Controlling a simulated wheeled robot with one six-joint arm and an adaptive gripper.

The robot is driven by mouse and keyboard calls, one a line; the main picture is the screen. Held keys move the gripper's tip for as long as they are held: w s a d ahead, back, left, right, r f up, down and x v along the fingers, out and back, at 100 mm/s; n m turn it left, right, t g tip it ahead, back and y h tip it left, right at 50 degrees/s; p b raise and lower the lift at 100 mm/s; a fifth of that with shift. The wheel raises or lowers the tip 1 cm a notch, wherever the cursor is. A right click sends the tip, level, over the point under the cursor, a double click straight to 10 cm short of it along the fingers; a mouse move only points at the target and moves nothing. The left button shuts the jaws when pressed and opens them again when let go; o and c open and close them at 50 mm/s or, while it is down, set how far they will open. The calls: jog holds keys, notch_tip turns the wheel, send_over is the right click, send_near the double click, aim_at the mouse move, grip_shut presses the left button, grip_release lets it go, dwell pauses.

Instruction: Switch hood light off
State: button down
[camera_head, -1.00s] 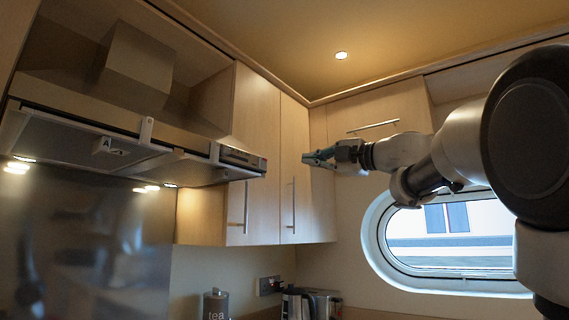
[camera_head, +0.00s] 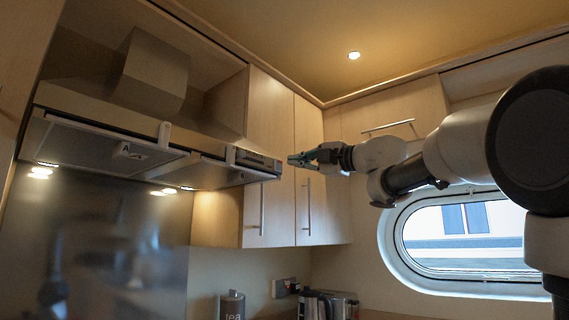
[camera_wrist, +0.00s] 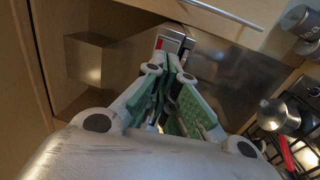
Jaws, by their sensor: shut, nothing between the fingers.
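The silver range hood (camera_head: 200,142) hangs on the left wall in the head view, with its dark control panel (camera_head: 258,160) at the right end of its front edge. Its lamps (camera_head: 163,192) glow underneath and throw bright spots on the backsplash. My gripper (camera_head: 291,160) is shut and empty, its tip close to the right end of the panel; I cannot tell whether it touches. In the wrist view the shut green-padded fingers (camera_wrist: 172,60) point at the hood's control panel (camera_wrist: 174,42), which has a red patch at its left. The fingers partly hide the panel.
Wooden cabinets (camera_head: 270,120) with bar handles stand behind my gripper. An oval porthole (camera_head: 465,240) is at the right. A kettle (camera_head: 312,306) and a tea canister (camera_head: 232,305) stand below. The wrist view shows a hob with a pot (camera_wrist: 280,115).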

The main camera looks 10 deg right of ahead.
aim_at(274, 162)
jog(key=x, duration=0.5)
jog(key=shift+w+a, duration=0.2)
jog(key=shift+w, duration=0.05)
jog(key=shift+w+a+r, duration=0.1)
jog(key=shift+w+r, duration=0.1)
jog(key=shift+s, duration=0.1)
